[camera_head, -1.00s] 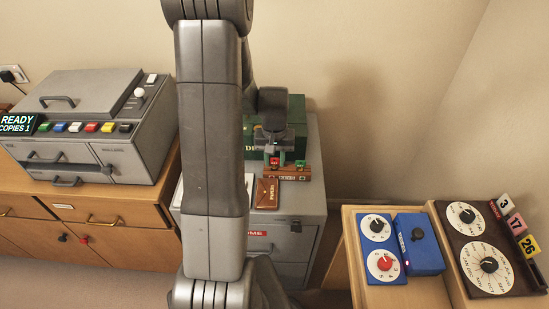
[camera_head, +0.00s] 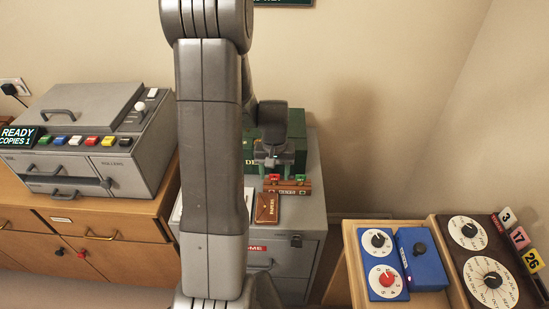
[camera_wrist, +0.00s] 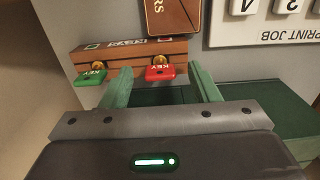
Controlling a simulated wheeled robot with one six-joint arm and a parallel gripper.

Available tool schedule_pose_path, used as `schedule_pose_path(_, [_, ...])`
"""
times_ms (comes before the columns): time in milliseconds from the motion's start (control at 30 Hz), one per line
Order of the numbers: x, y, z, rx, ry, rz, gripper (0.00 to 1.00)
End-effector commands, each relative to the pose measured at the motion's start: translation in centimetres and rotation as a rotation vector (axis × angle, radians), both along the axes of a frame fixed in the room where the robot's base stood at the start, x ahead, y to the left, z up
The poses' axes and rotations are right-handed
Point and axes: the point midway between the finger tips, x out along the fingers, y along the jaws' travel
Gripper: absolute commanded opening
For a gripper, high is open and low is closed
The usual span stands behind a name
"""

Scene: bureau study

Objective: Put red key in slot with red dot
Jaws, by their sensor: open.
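The red key (camera_wrist: 160,73) sits in a wooden key rack (camera_wrist: 130,52), its tab sticking out toward my gripper. My gripper (camera_wrist: 160,69) is open, with one green finger on each side of the red key in the wrist view. I cannot tell whether either finger touches it. A green key (camera_wrist: 90,76) sits in the same rack, outside the left finger. In the head view, the red key (camera_head: 274,178) and rack (camera_head: 288,187) are on the grey cabinet under my gripper (camera_head: 272,165). I cannot make out a slot with a red dot.
A brown booklet (camera_head: 266,208) lies before the rack on the grey cabinet (camera_head: 308,215). A dark green box (camera_head: 295,150) stands behind. Dial panels (camera_head: 388,262) stand at right.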

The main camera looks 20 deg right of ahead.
Motion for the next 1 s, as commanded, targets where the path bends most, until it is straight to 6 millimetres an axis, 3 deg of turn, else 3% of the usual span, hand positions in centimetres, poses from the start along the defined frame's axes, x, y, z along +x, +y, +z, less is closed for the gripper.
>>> schedule_pose_path(533, [0.1, 0.0, 11.1, -0.002, -0.004, 0.000, 0.55])
schedule_pose_path(700, [0.1, 0.0, 12.7, -0.002, -0.004, 0.000, 0.55])
schedule_pose_path(1000, [0.0, 0.0, 13.0, 0.000, -0.001, 0.000, 0.55])
